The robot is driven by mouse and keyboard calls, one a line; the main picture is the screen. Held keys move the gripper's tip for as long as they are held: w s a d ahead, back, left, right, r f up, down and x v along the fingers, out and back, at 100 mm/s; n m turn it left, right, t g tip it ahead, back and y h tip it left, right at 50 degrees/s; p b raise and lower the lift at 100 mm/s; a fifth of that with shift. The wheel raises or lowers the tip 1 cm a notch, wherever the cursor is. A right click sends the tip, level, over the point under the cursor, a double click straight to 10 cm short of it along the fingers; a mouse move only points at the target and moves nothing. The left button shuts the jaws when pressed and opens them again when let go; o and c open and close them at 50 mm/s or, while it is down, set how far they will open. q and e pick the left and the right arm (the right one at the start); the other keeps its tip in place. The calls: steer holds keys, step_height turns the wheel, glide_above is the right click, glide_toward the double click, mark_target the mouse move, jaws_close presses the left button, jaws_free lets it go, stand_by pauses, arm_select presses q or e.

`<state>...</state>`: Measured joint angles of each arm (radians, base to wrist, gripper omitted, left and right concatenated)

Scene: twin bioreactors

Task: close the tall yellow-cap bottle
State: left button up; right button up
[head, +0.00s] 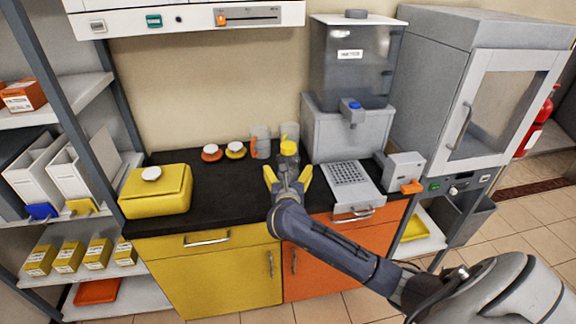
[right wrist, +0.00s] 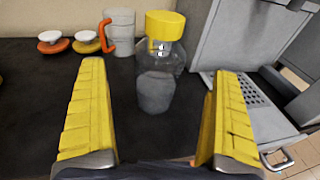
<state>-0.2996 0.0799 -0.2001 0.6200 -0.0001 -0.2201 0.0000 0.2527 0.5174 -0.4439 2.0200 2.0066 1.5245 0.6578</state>
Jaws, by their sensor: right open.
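The tall yellow-cap bottle stands upright on the black counter, a clear greyish body (right wrist: 155,90) under a thick yellow cap (right wrist: 165,26). Small pale fittings show at the neck in the right wrist view. My right gripper has its two yellow fingers wide apart and empty, with the bottle ahead between them in the wrist picture. The gripper hides the bottle's lower part in the head view. My left gripper is not in view.
Left of the bottle stand a mug with an orange handle (right wrist: 119,35) and two white-topped discs, one orange (head: 212,154), one yellow (head: 235,150). A grey dispenser (head: 348,135) with a perforated tray (head: 353,182) is close on the right. A yellow box (head: 157,192) sits far left.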

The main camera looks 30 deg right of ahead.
steer(key=shift+v, duration=1.85)
